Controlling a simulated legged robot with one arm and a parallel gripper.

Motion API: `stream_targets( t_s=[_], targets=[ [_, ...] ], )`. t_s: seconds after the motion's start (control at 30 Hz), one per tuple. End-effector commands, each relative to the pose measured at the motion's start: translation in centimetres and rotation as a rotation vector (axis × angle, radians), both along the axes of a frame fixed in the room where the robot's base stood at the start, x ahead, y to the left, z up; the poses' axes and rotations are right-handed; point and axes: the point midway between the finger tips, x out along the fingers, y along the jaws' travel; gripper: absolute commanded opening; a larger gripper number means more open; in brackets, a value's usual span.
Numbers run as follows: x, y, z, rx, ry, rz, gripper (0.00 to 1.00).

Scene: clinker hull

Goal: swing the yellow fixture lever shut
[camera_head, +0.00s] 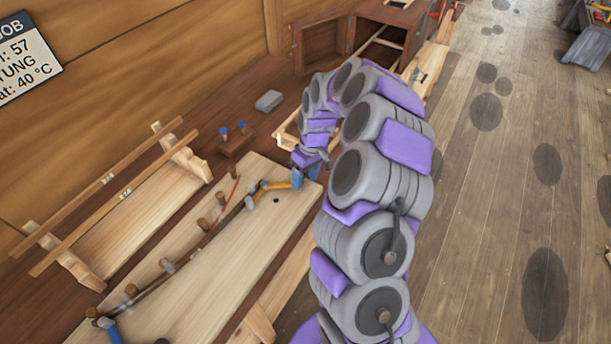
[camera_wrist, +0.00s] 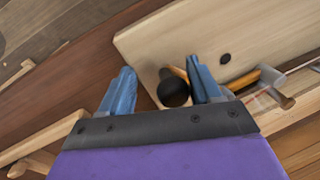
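The yellow fixture lever (camera_head: 272,186) lies near the far end of the pale board (camera_head: 262,232) in the head view, beside a dark bent strip. In the wrist view the lever (camera_wrist: 180,73) is partly hidden behind my right-hand finger. Its round black knob (camera_wrist: 174,92) shows between my two blue fingers, closer to the right-hand one. My gripper (camera_wrist: 160,66) is open, with a wide gap on the knob's left side. I cannot tell whether a finger touches the lever. In the head view my gripper (camera_head: 306,174) is at the lever's right end.
Several wooden pegs stand along the strip, such as one peg (camera_head: 203,224). A small block with blue-topped pins (camera_head: 236,143) and a grey block (camera_head: 268,101) sit behind the board. A wooden rack with rails (camera_head: 135,200) stands at left. An open cabinet (camera_head: 322,46) is at the back.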

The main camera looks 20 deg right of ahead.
Motion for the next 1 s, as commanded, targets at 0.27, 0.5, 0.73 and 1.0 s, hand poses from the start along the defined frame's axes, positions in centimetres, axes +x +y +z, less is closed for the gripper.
stream_targets(
  t_s=[0.27, 0.5, 0.73, 1.0],
  targets=[
    [0.01, 0.33, 0.1, -0.006, 0.0, 0.0, 0.34],
    [0.02, 0.02, 0.1, -0.001, -0.001, 0.001, 0.11],
    [-0.03, -0.15, 0.09, -0.003, -0.001, 0.0, 0.0],
    [0.0, 0.25, 0.15, -0.003, 0.0, 0.001, 0.0]
  ],
)
